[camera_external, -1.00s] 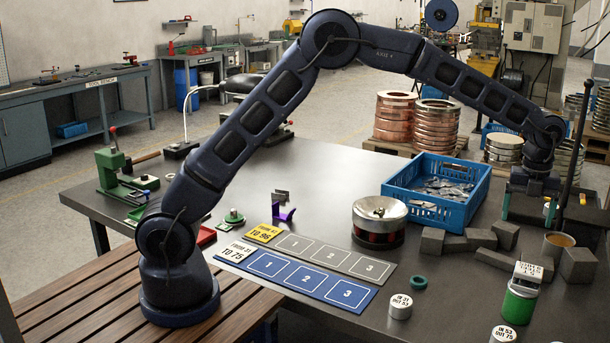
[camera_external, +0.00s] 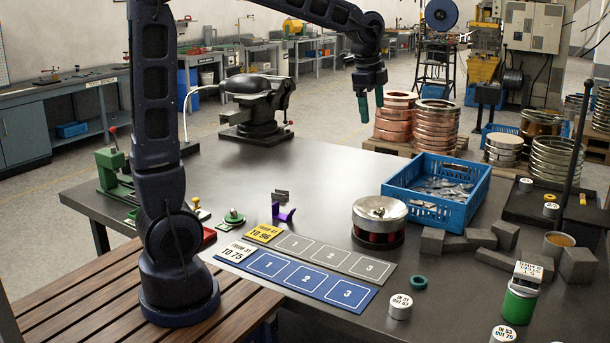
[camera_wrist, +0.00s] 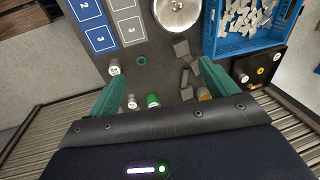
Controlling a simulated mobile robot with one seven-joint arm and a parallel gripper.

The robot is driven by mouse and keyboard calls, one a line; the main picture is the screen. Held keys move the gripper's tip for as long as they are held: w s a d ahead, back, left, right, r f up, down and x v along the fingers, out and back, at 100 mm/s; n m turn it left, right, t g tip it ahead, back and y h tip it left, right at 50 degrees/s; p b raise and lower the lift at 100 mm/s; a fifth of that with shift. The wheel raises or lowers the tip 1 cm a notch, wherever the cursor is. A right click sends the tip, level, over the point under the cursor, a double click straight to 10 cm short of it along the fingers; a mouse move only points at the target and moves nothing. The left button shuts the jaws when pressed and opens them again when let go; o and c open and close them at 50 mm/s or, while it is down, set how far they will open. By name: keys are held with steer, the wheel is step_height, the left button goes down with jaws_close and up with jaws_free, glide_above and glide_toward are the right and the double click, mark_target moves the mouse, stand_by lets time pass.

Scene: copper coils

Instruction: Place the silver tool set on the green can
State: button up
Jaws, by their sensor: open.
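The green can (camera_external: 519,307) stands upright at the front right of the dark table. A silver block with dark print (camera_external: 527,272), which looks like the silver tool set, rests on top of it. In the wrist view the green can (camera_wrist: 153,101) shows between my fingers, far below; I cannot make out the silver block there. My gripper (camera_external: 371,103) is open and empty, high above the table's back edge, fingers pointing down. Its teal fingers are wide apart in the wrist view (camera_wrist: 158,85).
White-topped cylinders (camera_external: 401,306) stand nearby. A black tray with a tall post (camera_external: 572,130) is at right. The middle back tabletop is clear.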

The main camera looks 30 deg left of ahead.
steer(key=s+a+n+t, duration=0.1)
steer(key=s+a+n, duration=0.4)
steer(key=a, duration=0.4)
steer(key=s+a+n, duration=0.4)
steer(key=s+a, duration=0.2)
steer(key=a, duration=0.3)
steer(key=s+a+f+n+t, duration=0.1)
steer(key=s+a+f+n, duration=0.4)
steer(key=s+a+n, duration=0.3)
steer(key=s+a, duration=0.1)
steer(key=s, duration=0.3)
steer(key=shift+s+n+y, duration=0.3)
steer(key=shift+s+y, duration=0.05)
steer(key=shift+y, duration=0.05)
